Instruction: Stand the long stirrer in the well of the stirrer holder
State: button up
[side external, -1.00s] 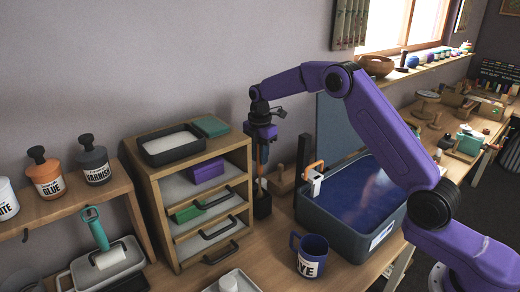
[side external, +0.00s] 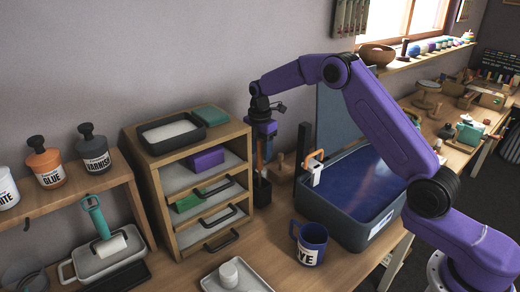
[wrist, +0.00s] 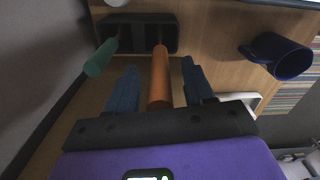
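The black stirrer holder (side external: 262,191) stands on the bench beside the drawer cabinet. It also shows at the top of the wrist view (wrist: 140,19). A long stirrer with an orange handle (wrist: 160,78) has its lower end in the right part of the holder. Its handle also shows under my gripper in the side view (side external: 267,151). My gripper (wrist: 160,88) is above the holder, with one finger on each side of the orange handle and a visible gap on both sides. A green-handled stirrer (wrist: 100,58) leans in the left part of the holder.
The drawer cabinet (side external: 205,215) is close on the left. A dark post (side external: 302,150) and the blue-filled vat (side external: 325,215) are on the right. A blue mug (side external: 311,243) and a white tray (side external: 213,284) are in front. Bare bench lies between them.

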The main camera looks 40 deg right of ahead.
notch_tip(320, 180, up, 18)
jog(key=shift+f, duration=0.25)
dwell(0.5)
dwell(0.6)
jog(key=s+a+m, duration=0.2)
jog(key=s+a, duration=0.4)
jog(key=s, duration=0.4)
jog(key=s+a+m, duration=0.2)
jog(key=s+a, duration=0.3)
jog(key=s, duration=0.4)
jog(key=s+d+f+m, duration=0.1)
jog(key=s+d+f, duration=0.1)
jog(key=s, duration=0.7)
jog(key=s+d+f+m, duration=0.1)
jog(key=s+d+f, duration=0.2)
jog(key=s, duration=0.5)
jog(key=s+d+f+m, duration=0.1)
jog(key=s+d+f, duration=0.2)
jog(key=s, duration=0.6)
jog(key=shift+s+f+m, duration=0.25)
jog(key=shift+s+m, duration=0.05)
